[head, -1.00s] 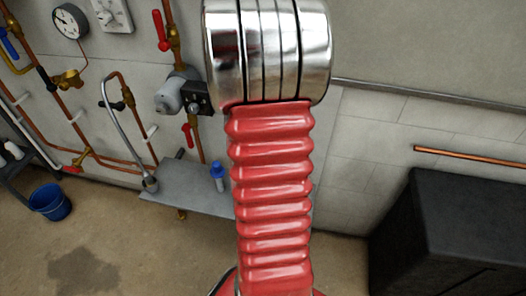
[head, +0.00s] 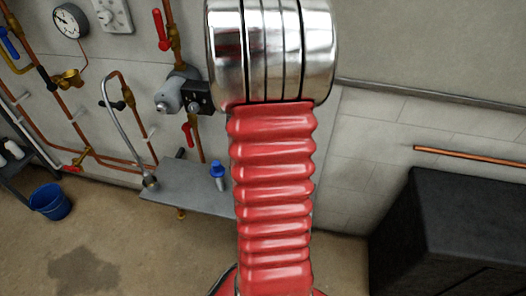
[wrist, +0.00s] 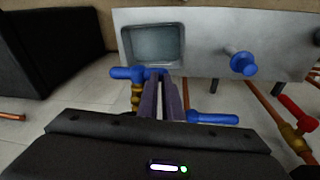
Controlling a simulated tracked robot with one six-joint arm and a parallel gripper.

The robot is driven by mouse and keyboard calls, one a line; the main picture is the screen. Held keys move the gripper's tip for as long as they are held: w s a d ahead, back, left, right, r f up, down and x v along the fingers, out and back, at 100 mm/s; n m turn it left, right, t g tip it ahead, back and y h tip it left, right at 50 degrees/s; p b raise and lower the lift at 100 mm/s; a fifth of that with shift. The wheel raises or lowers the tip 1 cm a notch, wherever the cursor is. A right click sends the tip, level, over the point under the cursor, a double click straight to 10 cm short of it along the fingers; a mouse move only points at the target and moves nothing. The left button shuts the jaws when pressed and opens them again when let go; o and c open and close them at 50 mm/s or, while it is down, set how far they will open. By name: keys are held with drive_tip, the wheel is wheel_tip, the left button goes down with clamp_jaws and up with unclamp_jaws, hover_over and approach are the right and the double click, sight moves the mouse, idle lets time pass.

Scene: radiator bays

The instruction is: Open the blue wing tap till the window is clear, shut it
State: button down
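In the wrist view, a blue tap handle (wrist: 128,72) sits on a brass fitting (wrist: 137,98) just left of my gripper (wrist: 164,80). A second blue handle piece (wrist: 213,118) shows to the right of the fingers. I cannot tell whether both belong to one wing tap. My two dark fingers are close together, with their tips at the right end of the left blue piece. Whether they grip it or only stand beside it is unclear. In the head view my own arm hides the gripper and this tap. I cannot make out a sight window for certain.
A red-handled valve (wrist: 297,113) and copper pipes are close on the right there. A black box (head: 450,225) stands on the right.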

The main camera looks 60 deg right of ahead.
drive_tip(key=shift+s+a+f, duration=0.15)
drive_tip(key=shift+s+f, duration=0.25)
drive_tip(key=shift+f, duration=0.2)
drive_tip(key=shift+r, duration=0.7)
drive_tip(key=w+a+r, duration=0.1)
drive_tip(key=w+r, duration=0.1)
drive_tip(key=r, duration=0.4)
drive_tip(key=w+a+r, duration=0.2)
drive_tip(key=w+r, duration=0.1)
drive_tip(key=r, duration=0.2)
drive_tip(key=shift+w+a+r, duration=0.3)
drive_tip(key=shift+r, duration=0.05)
drive_tip(key=shift+n, duration=0.3)
